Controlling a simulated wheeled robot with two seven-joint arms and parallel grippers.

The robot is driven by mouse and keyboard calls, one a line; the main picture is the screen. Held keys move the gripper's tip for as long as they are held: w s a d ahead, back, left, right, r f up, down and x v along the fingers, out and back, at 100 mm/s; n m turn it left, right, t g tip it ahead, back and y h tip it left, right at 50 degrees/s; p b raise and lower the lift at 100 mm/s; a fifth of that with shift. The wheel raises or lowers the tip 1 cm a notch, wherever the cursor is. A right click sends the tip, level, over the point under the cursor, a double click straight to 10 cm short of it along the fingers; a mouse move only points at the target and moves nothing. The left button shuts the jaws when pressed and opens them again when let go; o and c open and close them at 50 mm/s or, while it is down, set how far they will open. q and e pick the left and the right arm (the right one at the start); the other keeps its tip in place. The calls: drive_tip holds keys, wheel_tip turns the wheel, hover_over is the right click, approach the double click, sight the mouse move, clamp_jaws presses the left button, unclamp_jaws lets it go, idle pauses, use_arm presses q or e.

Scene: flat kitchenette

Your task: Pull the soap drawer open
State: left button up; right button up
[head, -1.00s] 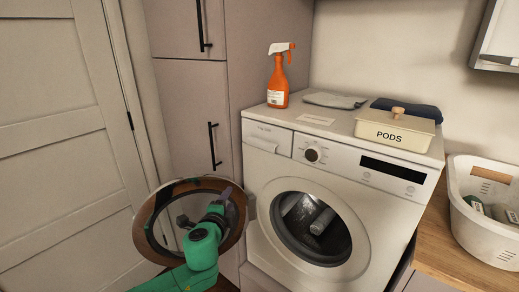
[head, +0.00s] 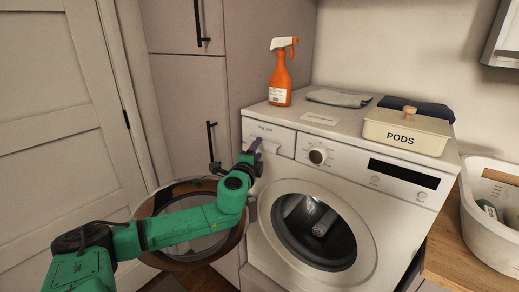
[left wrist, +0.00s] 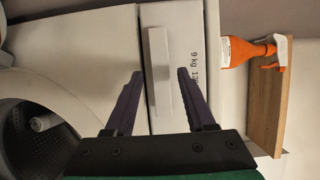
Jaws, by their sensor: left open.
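The washing machine's soap drawer (head: 279,136) is the white panel at its upper left front, flush with the machine and shut. Its pale handle bar (left wrist: 160,70) shows in the left wrist view. My left gripper (head: 254,147) is raised at the drawer front, and its hand hides part of the drawer. In the left wrist view the open fingers (left wrist: 160,73) appear one on each side of the handle. I see no grip on it, and whether they touch it I cannot tell. My right gripper is in neither view.
The round machine door (head: 240,225) hangs open to the left, beneath my left arm. An orange spray bottle (head: 279,80), folded cloths and a PODS box (head: 405,131) stand on the machine. A white basket (head: 488,230) is at the right.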

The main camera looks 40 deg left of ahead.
use_arm(q)
drive_tip(key=shift+x, duration=1.05)
drive_tip(key=shift+d, duration=0.25)
drive_tip(key=shift+s, duration=0.1)
drive_tip(key=c, duration=0.9)
drive_tip(key=shift+f, duration=0.1)
clamp_jaws()
drive_tip(key=shift+f, duration=0.2)
